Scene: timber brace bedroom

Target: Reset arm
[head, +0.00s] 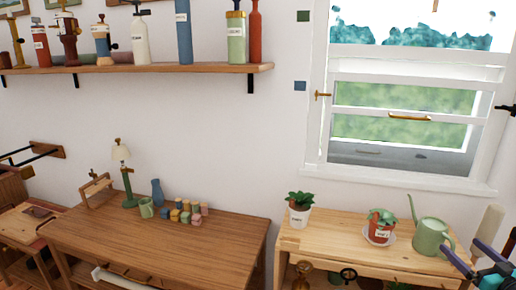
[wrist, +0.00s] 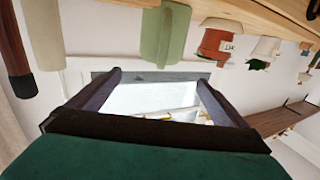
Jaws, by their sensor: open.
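My gripper (head: 482,262) shows at the lower right edge of the head view, beside the right end of the light wooden table (head: 340,228). In the wrist view my gripper (wrist: 158,92) has its two dark fingers spread wide apart, with nothing held between them. The window shows in the gap. The rest of my arm is mostly cut off by the frame's right edge in the head view.
A green watering can (head: 431,236) stands close left of my gripper. A red pot (head: 379,234) and a white potted plant (head: 299,215) stand farther left. A darker desk (head: 220,232) holds small blocks. The window (head: 405,115) is behind.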

